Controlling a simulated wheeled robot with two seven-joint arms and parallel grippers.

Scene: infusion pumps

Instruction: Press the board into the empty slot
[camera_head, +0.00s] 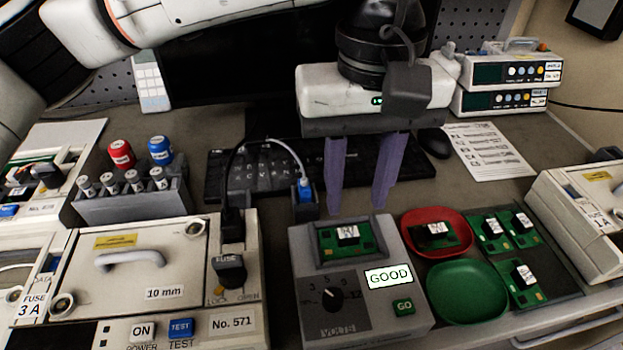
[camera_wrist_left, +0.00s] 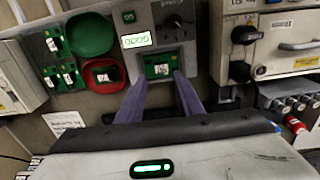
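A green board (camera_head: 333,239) with a white-labelled black chip sits in the recess on top of the grey tester (camera_head: 304,257), whose screen reads GOOD. The board also shows in the left wrist view (camera_wrist_left: 148,72). My left gripper (camera_head: 358,208) is open and empty, its two purple fingers pointing down just behind and above the board. In the left wrist view the fingertips (camera_wrist_left: 158,80) stand on either side of the board's near edge, and I cannot tell whether they touch the tester. My right gripper is not in view. I cannot make out an empty slot for certain.
A red dish (camera_head: 453,214) holds one board; a green dish (camera_head: 468,293) is empty. A dark tray (camera_head: 556,262) right of them holds 3 boards. Pump No. 571 (camera_head: 150,262) stands left of the tester, with a fuse rack (camera_head: 130,206) behind it. A keyboard (camera_head: 265,177) lies behind.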

